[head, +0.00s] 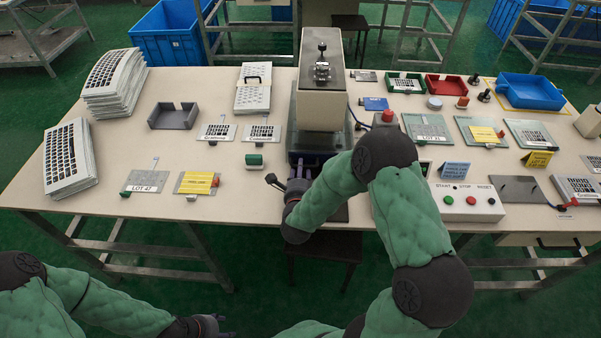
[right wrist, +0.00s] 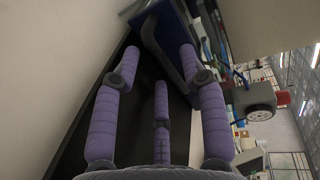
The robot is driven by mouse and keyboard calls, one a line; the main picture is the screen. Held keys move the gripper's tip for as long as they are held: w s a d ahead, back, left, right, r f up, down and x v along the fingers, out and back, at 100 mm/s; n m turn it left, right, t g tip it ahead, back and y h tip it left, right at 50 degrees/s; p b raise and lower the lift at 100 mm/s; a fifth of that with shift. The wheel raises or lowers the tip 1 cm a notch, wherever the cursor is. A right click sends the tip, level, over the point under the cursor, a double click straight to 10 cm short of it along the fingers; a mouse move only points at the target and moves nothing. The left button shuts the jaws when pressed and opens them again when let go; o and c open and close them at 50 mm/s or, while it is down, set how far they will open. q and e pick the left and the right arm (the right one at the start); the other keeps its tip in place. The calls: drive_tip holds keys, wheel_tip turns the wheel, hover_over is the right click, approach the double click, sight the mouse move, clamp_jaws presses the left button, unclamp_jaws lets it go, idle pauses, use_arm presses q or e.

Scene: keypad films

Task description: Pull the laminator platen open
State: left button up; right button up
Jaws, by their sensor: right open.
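The laminator (head: 322,104) stands mid-table, a tall pale press with a grey top and a dark lower opening facing me. In the right wrist view the fingers (right wrist: 161,80) are spread and empty, facing a dark gap beside a blue part (right wrist: 166,38). My left gripper (head: 212,326) is low, off the table's front.
A control box (head: 466,201) with START, STOP and RESET buttons sits right of the laminator. Left are a grey tray (head: 174,116), keypad stacks (head: 115,82) and lot cards. A blue tray (head: 530,92) stands at right. The table's front-left strip is bare.

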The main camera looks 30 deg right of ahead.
drive_tip(key=shift+w+d, duration=0.15)
drive_tip(key=shift+w, duration=0.05)
clamp_jaws()
